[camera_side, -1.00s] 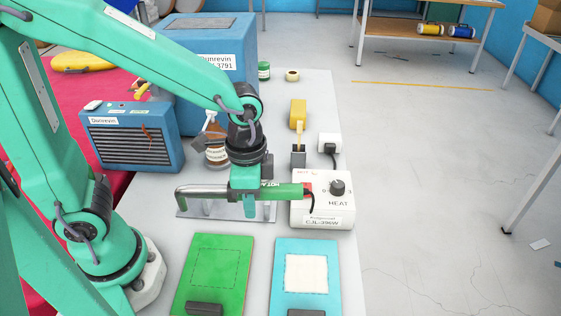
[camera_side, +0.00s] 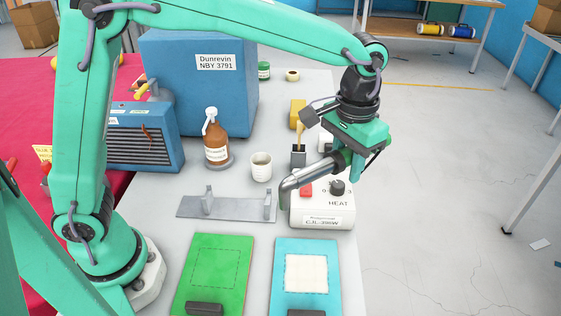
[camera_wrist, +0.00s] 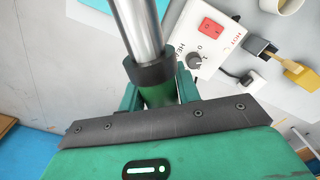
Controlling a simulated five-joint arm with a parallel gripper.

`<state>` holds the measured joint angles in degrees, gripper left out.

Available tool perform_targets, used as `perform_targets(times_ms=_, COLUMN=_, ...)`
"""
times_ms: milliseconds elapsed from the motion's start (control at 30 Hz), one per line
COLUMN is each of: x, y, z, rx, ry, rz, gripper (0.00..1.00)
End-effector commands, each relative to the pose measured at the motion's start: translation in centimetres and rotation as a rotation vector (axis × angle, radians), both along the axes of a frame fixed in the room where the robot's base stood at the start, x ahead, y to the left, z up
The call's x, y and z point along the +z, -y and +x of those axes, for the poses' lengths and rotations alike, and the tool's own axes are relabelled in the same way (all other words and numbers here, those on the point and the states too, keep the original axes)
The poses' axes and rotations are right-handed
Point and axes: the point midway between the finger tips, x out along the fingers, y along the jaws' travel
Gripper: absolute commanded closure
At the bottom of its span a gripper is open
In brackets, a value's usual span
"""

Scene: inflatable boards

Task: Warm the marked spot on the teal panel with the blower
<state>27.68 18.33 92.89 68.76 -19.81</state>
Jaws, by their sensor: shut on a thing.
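The blower is a green handle with a bent metal tube (camera_side: 308,176). My gripper (camera_side: 348,158) is shut on its handle and holds it raised over the heat box, the tube's end bent down at the left. In the wrist view the tube (camera_wrist: 140,30) runs up from my gripper (camera_wrist: 158,92). The teal panel (camera_side: 305,245) lies at the front of the table, with a pale square (camera_side: 306,273) in a dashed outline. The nozzle is behind and above this panel, apart from it. A dark block sits at its front edge.
The white heat box (camera_side: 312,212) has a red switch and a knob. A green panel (camera_side: 231,245) lies left of the teal one. The grey cradle (camera_side: 235,210) is empty. A brown spray bottle (camera_side: 217,152), a white cup (camera_side: 261,168) and a brush stand behind.

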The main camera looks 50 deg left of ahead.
Motion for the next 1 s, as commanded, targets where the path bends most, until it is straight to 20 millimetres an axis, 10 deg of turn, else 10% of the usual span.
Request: perform_targets(times_ms=1000, x=-0.4, y=2.4, z=2.6, rx=0.138, ry=0.0, rz=0.0, gripper=0.9)
